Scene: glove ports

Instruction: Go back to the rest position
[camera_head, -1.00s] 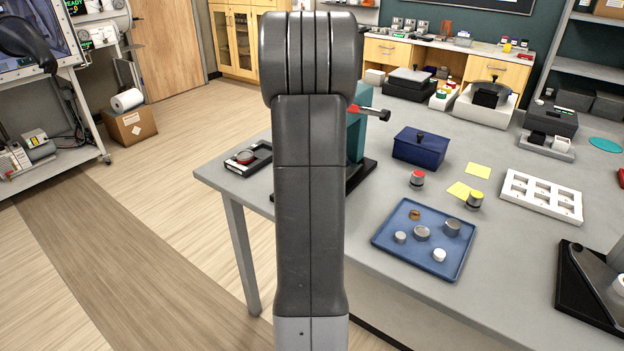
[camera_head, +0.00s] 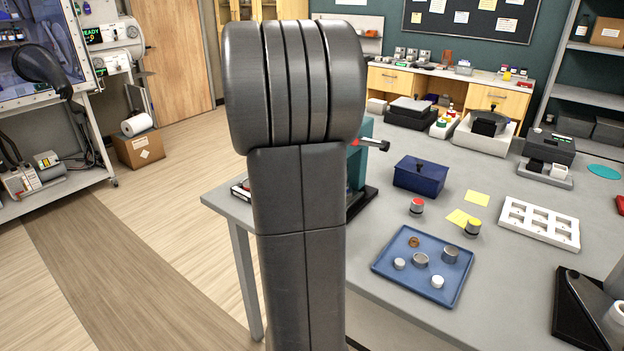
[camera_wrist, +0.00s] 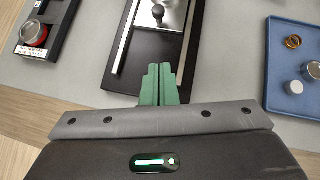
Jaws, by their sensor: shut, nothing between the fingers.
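My gripper (camera_wrist: 160,85) shows in the wrist view, with its green fingers together and nothing between them. It hangs over the grey bench near a black base plate (camera_wrist: 122,80) with a metal slide and a dark knob. I cannot tell how high it is above the plate. In the head view my dark arm fills the middle and hides the gripper and part of a teal device (camera_head: 362,150) behind it.
A blue tray (camera_head: 383,262) with small round parts lies right of my arm. A lidded blue box (camera_head: 420,176), a white rack (camera_head: 540,222) and two red- and yellow-topped jars stand beyond. Floor left of the bench is clear.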

